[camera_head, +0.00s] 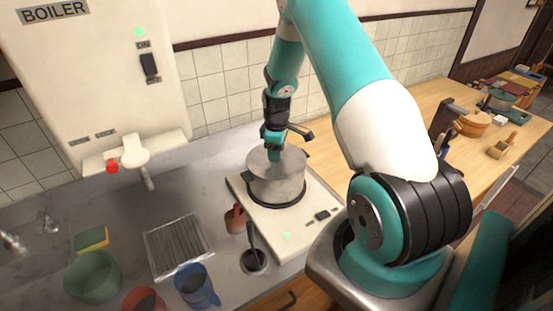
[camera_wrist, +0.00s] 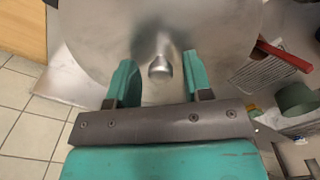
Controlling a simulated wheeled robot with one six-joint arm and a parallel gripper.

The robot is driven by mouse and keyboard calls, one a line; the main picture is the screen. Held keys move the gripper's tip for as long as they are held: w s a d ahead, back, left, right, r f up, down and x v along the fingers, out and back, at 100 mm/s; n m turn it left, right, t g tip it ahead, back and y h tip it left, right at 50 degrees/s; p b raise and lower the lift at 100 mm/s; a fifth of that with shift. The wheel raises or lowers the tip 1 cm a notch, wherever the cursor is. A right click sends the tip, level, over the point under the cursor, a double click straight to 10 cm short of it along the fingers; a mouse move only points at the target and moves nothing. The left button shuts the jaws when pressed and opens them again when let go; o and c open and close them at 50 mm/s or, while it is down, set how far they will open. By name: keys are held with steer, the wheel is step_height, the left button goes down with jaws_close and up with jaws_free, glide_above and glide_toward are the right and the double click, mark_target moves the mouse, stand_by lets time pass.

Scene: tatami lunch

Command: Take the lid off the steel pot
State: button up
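The steel pot (camera_head: 276,187) stands on a white cooker plate. Its shiny steel lid (camera_head: 291,160) lies on top, and in the wrist view the lid (camera_wrist: 90,40) fills the upper middle. The lid's round knob (camera_wrist: 160,67) shows in the wrist view. My gripper (camera_head: 274,154) points down just over the lid and hides the knob in the head view. In the wrist view my gripper (camera_wrist: 160,80) is open, with one teal finger on either side of the knob and a gap on both sides.
The cooker plate (camera_head: 300,222) has a switch at its front. The wooden counter (camera_head: 405,110) to the right is partly clear.

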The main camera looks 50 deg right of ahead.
jaws_close()
steer(key=shift+r, duration=0.1)
